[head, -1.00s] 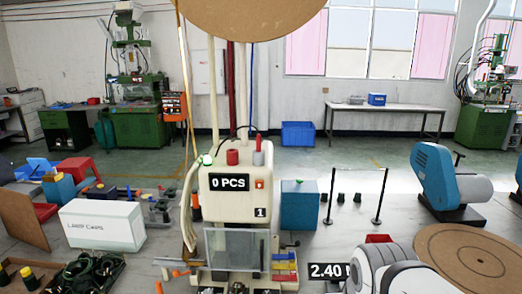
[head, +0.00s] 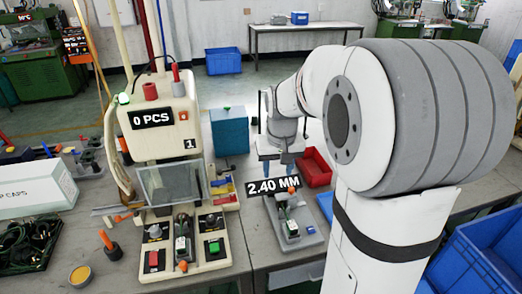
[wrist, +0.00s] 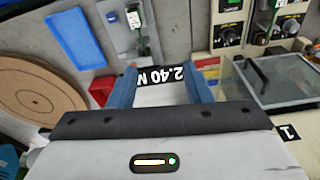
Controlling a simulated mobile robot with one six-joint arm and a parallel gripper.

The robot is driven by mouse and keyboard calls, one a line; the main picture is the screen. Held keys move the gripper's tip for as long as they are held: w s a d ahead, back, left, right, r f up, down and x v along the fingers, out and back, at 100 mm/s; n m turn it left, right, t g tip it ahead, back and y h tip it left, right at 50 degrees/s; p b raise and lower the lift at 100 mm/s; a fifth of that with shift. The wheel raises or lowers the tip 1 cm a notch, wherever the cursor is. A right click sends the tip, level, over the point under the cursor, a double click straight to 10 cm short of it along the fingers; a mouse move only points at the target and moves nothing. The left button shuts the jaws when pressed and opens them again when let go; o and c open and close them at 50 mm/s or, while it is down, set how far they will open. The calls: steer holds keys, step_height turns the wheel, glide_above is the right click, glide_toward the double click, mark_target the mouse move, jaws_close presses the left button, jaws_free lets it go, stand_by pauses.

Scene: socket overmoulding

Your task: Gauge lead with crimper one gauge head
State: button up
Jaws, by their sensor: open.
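Crimper one (head: 160,115) is the cream machine at left centre in the head view, marked 1 and 0 PCS. The gauge unit (head: 308,238) is a grey plate right of it, carrying a small upright device (head: 290,205) with a white and green face. A 2.40 MM label shows over its back; the unit also shows in the wrist view (wrist: 122,38). In the wrist view my gripper (wrist: 160,88) is open, with nothing seen between the fingers. I cannot make out a separate lead.
A red bin (head: 315,168) stands just right of my gripper. A clear guard (head: 170,183) and buttons front the crimper. Blue crates (head: 480,255) are at right. A round brown board (wrist: 38,97) lies left in the wrist view.

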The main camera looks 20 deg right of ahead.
steer(key=w+d+f+g, duration=0.1)
steer(key=w+d+f, duration=0.45)
steer(key=w, duration=0.35)
steer(key=m+p, duration=0.2)
glide_above(292, 188)
steer(key=shift+g, duration=0.4)
step_height(292, 188, down, 11)
steer(key=shift+w+r, duration=0.1)
steer(key=shift+r, duration=0.1)
step_height(292, 188, down, 8)
steer(key=shift+r+p, duration=0.1)
steer(key=shift+p, duration=0.8)
jaws_close()
